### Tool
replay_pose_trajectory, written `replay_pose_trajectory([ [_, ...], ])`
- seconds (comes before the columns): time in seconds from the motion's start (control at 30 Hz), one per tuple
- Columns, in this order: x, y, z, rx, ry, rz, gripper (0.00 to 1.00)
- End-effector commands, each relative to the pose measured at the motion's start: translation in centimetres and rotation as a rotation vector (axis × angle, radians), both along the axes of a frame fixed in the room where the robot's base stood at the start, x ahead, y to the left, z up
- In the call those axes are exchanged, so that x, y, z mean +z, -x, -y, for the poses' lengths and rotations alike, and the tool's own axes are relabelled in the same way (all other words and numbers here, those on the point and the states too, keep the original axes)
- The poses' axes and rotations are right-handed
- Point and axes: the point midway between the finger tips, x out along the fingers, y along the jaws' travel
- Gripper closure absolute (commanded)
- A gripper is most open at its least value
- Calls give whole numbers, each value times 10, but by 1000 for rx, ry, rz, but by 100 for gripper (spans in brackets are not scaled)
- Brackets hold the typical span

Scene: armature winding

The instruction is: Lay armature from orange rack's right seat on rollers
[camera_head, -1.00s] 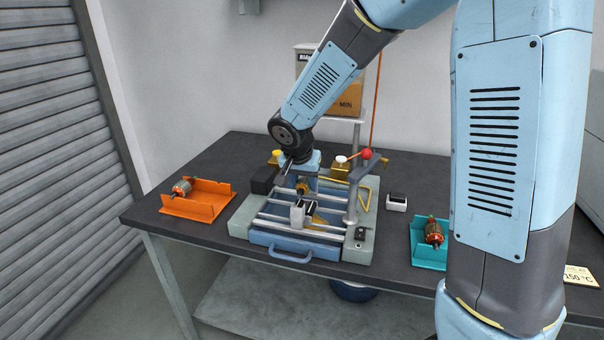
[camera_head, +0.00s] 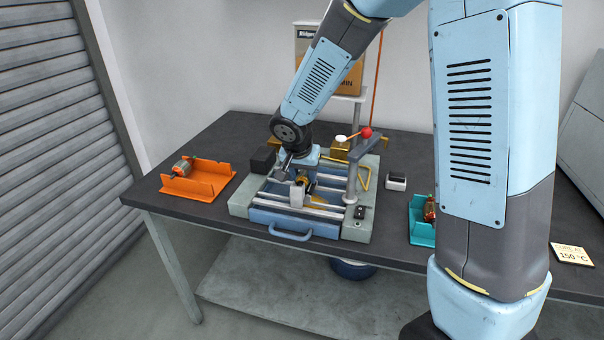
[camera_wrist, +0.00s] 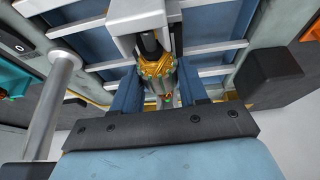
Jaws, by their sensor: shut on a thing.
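My gripper (camera_wrist: 160,88) is shut on an armature (camera_wrist: 158,72) with gold-coloured windings and a dark shaft end. In the head view this armature (camera_head: 303,182) is over the middle of the grey and blue machine (camera_head: 240,205), close to a pale upright support (camera_head: 297,195). In the wrist view the shaft end overlaps a white bracket (camera_wrist: 122,22); I cannot tell whether it touches. The rollers cannot be made out clearly under the gripper. The orange rack (camera_head: 212,178) at the left holds one armature (camera_head: 182,167) in its left seat; its right seat looks empty.
A teal rack (camera_head: 420,228) with an armature (camera_head: 430,208) is at the right, partly hidden by my arm. A lever with a red knob (camera_head: 366,132) and a post (camera_head: 351,180) stand at the machine's right. A black block (camera_head: 263,158) is at its left.

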Motion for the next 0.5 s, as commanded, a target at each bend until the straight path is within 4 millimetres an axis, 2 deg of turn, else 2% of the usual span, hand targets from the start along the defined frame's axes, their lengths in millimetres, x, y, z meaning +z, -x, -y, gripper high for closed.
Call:
replay_pose_trajectory([
  [0.33, 0, 3, -1, 1, -1, 0, 95],
  [0.37, 0, 3, -1, 1, -1, 0, 100],
  [0.5, 0, 3, -1, 1, -1, 0, 100],
])
